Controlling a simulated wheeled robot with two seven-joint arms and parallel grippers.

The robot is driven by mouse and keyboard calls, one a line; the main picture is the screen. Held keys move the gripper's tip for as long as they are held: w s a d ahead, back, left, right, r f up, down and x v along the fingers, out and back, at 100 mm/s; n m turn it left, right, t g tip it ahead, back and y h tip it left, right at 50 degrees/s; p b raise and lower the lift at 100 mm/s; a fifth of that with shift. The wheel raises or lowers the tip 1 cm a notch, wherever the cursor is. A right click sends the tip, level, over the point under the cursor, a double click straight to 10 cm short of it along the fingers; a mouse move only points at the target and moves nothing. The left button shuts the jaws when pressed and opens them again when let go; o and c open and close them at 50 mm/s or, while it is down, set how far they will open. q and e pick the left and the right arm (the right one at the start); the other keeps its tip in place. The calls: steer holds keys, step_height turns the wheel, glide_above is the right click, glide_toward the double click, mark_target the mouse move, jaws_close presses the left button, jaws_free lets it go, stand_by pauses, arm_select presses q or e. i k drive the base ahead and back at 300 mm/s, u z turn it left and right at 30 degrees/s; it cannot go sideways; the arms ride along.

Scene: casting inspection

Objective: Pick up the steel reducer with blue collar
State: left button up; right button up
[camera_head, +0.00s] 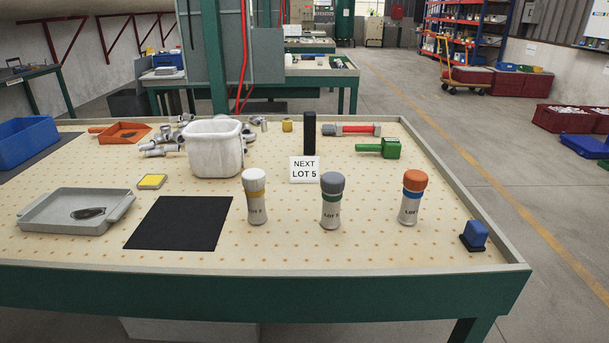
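Several grey steel fittings (162,151) lie in a loose pile at the back left of the workbench, left of and behind a white bin. A few more small grey fittings (254,120) lie just behind the bin's right side. They are small and overlap, and the bin hides part of the area behind it. I cannot make out a blue collar on any of them, so I cannot tell which is the steel reducer. Neither of my grippers is in view.
The white bin (214,150) stands mid-bench. Three capped bottles (257,202) stand along the front; the right one has a blue band. A grey tray (66,222), black mat (180,223), lot sign (304,170), black post (309,134) and blue block (475,234) surround open bench.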

mark_target(407, 216)
steer(key=u, duration=0.6)
steer(key=k, duration=0.85)
steer(key=z, duration=0.6)
